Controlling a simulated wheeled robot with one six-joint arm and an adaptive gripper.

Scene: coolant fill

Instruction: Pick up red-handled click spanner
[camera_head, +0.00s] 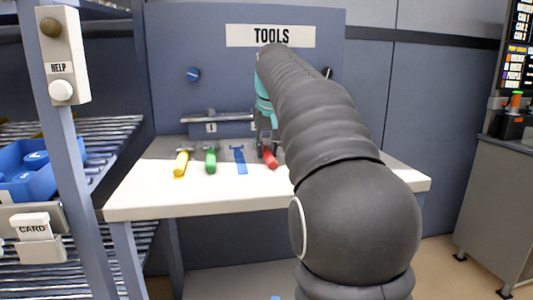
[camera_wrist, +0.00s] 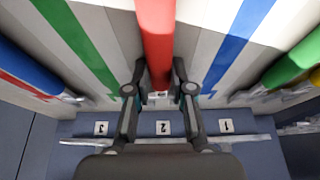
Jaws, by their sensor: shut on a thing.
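The red-handled click spanner (camera_head: 270,159) lies on the white bench under the TOOLS sign. Its red handle (camera_wrist: 156,35) runs down from the top middle of the wrist view. My gripper (camera_head: 267,142) is at the spanner's far end, partly hidden by my arm. In the wrist view my gripper (camera_wrist: 159,88) has one finger on each side of the spanner, just past the red handle, and is shut on it. The spanner's far end is hidden behind the gripper. The spanner still appears to be at bench level.
A green-handled tool (camera_head: 210,160) and a yellow-handled tool (camera_head: 181,163) lie left of the spanner. A blue-handled tool (camera_wrist: 28,65) lies on its other side. A rail with numbered labels (camera_wrist: 163,128) runs along the back. A rack with a blue bin (camera_head: 35,172) stands left.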

